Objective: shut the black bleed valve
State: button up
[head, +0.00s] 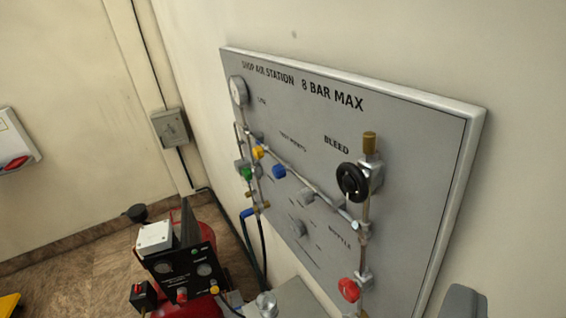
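The black bleed valve (352,182) is a round black handwheel on the right part of the grey wall panel (410,150), just under the word BLEED. It sits on a metal fitting with a brass cylinder (370,143) on top, and a vertical pipe runs down from it. Nothing touches the wheel. How far the valve is turned cannot be told from here. I cannot make out my gripper in this view.
A gauge (238,92) is at upper left. A compressor (185,262) stands below. An unclear grey shape (463,302) is at bottom right.

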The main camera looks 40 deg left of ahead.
aim_at(356, 180)
jog(key=z, duration=0.05)
jog(key=k, duration=0.5)
jog(key=u, duration=2.25)
jog(key=i, duration=0.65)
jog(key=z, duration=1.75)
